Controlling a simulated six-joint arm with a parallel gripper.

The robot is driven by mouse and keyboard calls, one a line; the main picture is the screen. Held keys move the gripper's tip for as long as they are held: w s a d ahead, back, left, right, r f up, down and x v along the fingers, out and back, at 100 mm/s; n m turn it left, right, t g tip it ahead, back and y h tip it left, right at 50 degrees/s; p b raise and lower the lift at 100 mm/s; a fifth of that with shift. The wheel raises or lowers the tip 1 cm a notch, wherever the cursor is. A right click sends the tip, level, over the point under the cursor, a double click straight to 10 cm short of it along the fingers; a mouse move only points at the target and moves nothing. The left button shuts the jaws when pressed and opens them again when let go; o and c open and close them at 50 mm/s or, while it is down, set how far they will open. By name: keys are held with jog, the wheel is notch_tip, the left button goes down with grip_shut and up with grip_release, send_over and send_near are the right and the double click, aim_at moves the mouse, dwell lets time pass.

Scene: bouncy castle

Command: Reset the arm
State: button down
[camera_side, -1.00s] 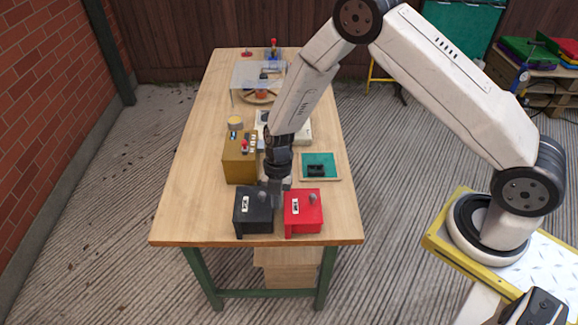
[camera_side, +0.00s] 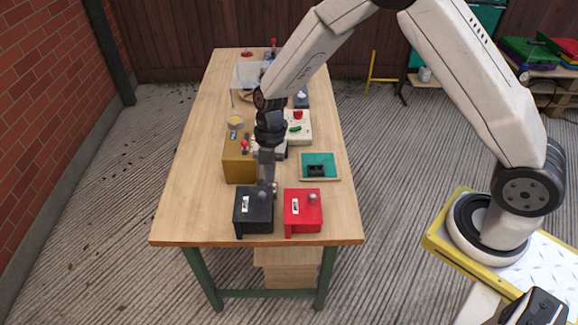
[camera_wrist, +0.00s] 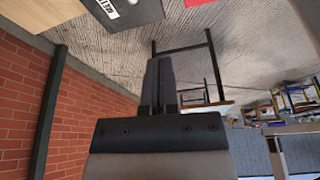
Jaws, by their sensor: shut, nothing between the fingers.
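My gripper (camera_side: 268,180) is shut and empty. In the side view it points down just behind and above the black box (camera_side: 254,211) at the front of the wooden table (camera_side: 195,200). I cannot tell whether its tips touch the box. In the wrist view my gripper's fingers (camera_wrist: 159,70) are together with nothing between them. A dark grey box (camera_wrist: 130,12) with a white label shows at the top of that view.
A red box (camera_side: 303,211) stands right of the black box. A brown box (camera_side: 239,165), a teal tray (camera_side: 318,160), and a white panel (camera_side: 300,127) with red and green parts stand farther back. Bare table lies along the left edge.

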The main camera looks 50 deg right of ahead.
jog(key=shift+r, duration=0.1)
jog(key=s+d+r+m+t+h, duration=0.1)
jog(key=s+d+r+m, duration=0.4)
jog(key=m, duration=0.7)
jog(key=s+d+r+m+t+h, duration=0.1)
jog(key=s+d+r+m+t, duration=0.2)
jog(key=s+m, duration=0.6)
jog(key=shift+s+d+r+m+t+h, duration=0.15)
jog(key=shift+d+r+m+t+h, duration=0.25)
jog(key=shift+d+r+m, duration=1.2)
jog(key=shift+a+f+m, duration=0.4)
jog(key=shift+f+m, duration=0.1)
jog(key=shift+f, duration=0.1)
